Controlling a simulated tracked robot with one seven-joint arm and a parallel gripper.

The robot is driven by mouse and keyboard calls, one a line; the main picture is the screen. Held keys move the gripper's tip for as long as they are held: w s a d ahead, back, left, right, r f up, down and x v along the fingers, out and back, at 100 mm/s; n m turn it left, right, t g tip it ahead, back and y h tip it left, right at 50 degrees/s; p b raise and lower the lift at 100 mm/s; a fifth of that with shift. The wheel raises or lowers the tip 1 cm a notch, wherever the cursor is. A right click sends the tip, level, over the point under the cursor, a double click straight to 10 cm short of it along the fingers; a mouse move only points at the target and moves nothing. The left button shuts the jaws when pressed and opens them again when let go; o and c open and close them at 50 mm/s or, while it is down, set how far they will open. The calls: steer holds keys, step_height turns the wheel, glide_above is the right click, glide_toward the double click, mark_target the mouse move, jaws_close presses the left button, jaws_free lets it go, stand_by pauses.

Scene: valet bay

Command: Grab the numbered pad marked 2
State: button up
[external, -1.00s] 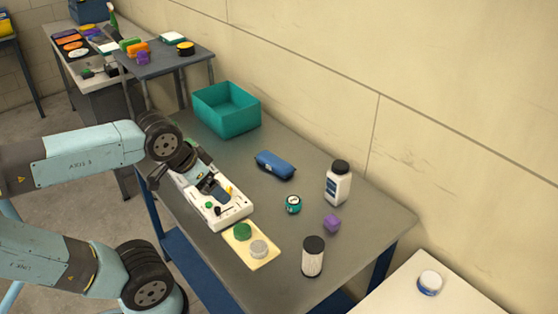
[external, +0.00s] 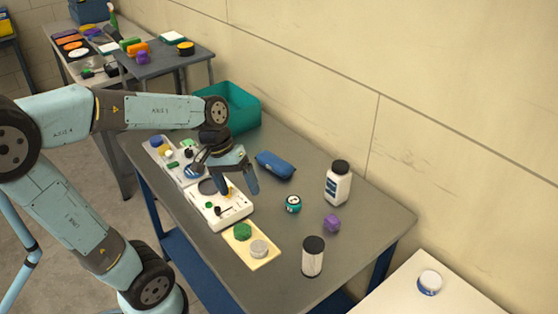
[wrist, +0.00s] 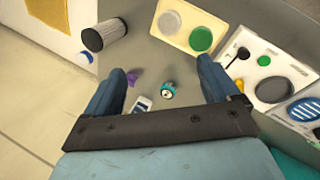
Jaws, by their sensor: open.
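No number can be read on anything, so I cannot tell which thing is the pad marked 2. A green round pad (external: 242,231) and a grey round pad (external: 259,249) sit on a cream tray (external: 240,253) at the table's front. In the wrist view the grey pad (wrist: 169,22) and green pad (wrist: 201,39) lie beyond my fingers. My gripper (external: 238,190) is open and empty above the white panel (external: 217,219). In the wrist view my gripper (wrist: 160,85) has a small teal round object (wrist: 167,92) between its fingers, farther below, not held.
A teal bin (external: 243,110) is at the back.

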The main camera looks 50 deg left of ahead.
steer(key=w+a+f+n+h, duration=0.55)
steer(key=w+f+n, duration=0.25)
steer(key=w, duration=0.3)
steer(key=n+t+h, duration=0.3)
steer(key=n+h, duration=0.1)
steer(key=n, duration=0.4)
glide_toward(288, 198)
steer(key=shift+s+a+r+y, duration=0.25)
steer(key=shift+a+r, duration=0.25)
steer(key=shift+w+f, duration=0.1)
steer(key=shift+w, duration=0.05)
steer(key=x, duration=0.8)
steer(key=shift+w, duration=0.1)
steer(key=shift+x, duration=2.75)
steer(key=c, duration=1.1)
